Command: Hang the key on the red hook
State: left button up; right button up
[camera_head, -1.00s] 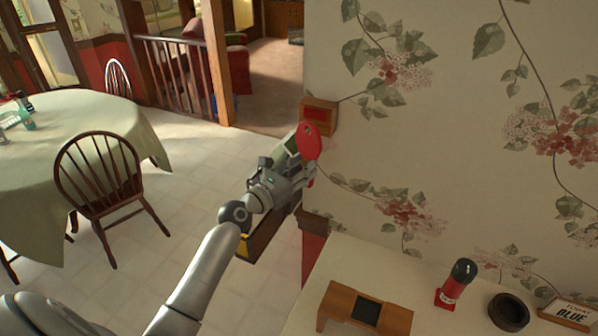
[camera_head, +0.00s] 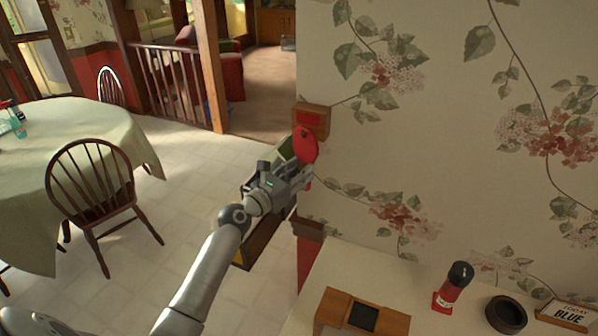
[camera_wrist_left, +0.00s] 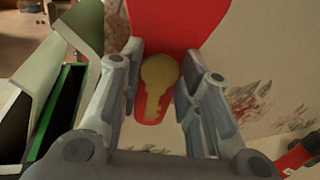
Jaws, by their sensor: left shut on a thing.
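The key shows as a red tag (camera_head: 304,146) with a dark hole near its rounded top. In the left wrist view it is a red piece with a yellow key shape (camera_wrist_left: 159,76) on it. My left gripper (camera_head: 303,176) is shut on the red tag, which stands up above the fingers. A wooden block (camera_head: 322,118) with a red face is on the wall edge, just above and behind the tag in the head view. I cannot make out a hook on it, or whether the tag touches the block. My right gripper is not in view.
Below the wall is a shelf (camera_head: 330,262) with a wooden stand (camera_head: 392,323), a red bottle with a black top (camera_head: 447,294), a black ring (camera_head: 506,314) and a sign (camera_head: 566,314). A dark box (camera_head: 262,240) stands below the gripper.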

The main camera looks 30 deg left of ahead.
pick_arm(q)
jog(key=o, duration=1.1)
jog(key=shift+c, duration=0.2)
jog(key=v, duration=1.2)
